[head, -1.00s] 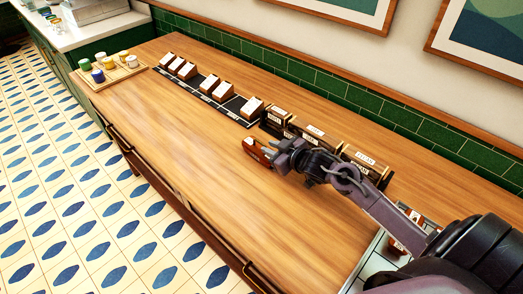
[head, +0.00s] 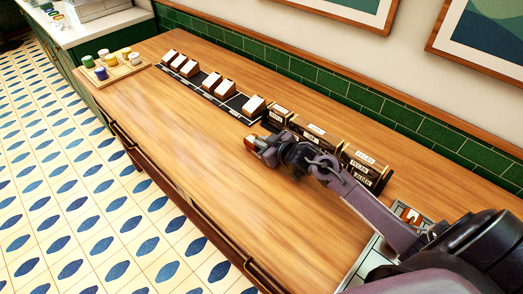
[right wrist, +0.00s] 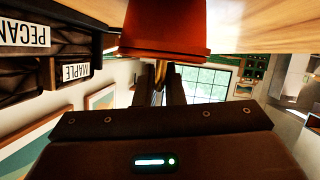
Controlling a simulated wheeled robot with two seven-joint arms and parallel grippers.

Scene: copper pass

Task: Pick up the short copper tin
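A copper-red tin (right wrist: 165,32) with a wider rim is at the top middle of the right wrist view. A narrow brass-coloured part (right wrist: 160,72) of it sits between the dark fingers of my right gripper (right wrist: 160,88), which look closed on it. In the head view my right gripper (head: 267,147) is above the wooden counter, with the red end of the tin (head: 251,142) at its tip. The tin's far end is hidden, and I cannot compare its height with others. My left gripper is not in view.
Dark labelled boxes (head: 316,132) stand just behind my right gripper. A black strip (head: 225,97) with several small boxes runs along the back. A wooden tray (head: 117,75) with several jars is far left. A pale tray (head: 365,258) is lower right. The counter's front middle is clear.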

